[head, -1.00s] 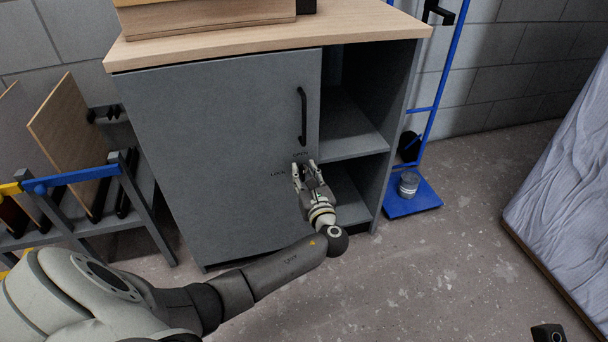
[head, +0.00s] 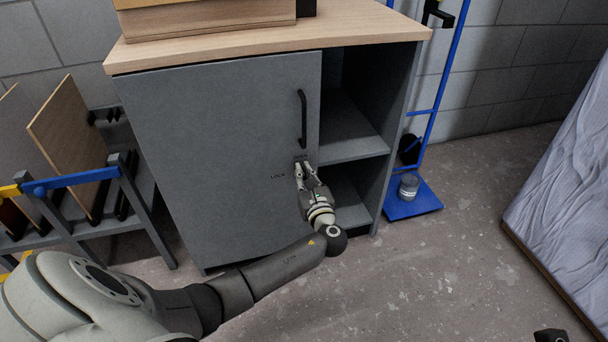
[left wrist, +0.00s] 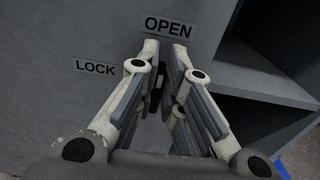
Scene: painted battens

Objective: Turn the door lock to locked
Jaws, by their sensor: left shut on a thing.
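The grey cabinet door (head: 215,150) is closed, with a black vertical handle (head: 302,117). Below the handle is the door lock, largely hidden by my fingers; a dark piece of it (left wrist: 157,84) shows between them in the left wrist view. The OPEN label (left wrist: 168,26) is just above the fingertips, and the LOCK label (left wrist: 96,67) is to their left. My left gripper (head: 305,168) is shut on the lock knob, its fingers pointing up toward OPEN. The knob's exact angle is hard to tell.
Open shelves (head: 350,130) are right of the door. A blue stand (head: 412,199) with a grey can (head: 409,186) is farther right. A rack with boards (head: 75,150) stands at the left. A covered slab (head: 565,200) leans at the far right. Floor between is clear.

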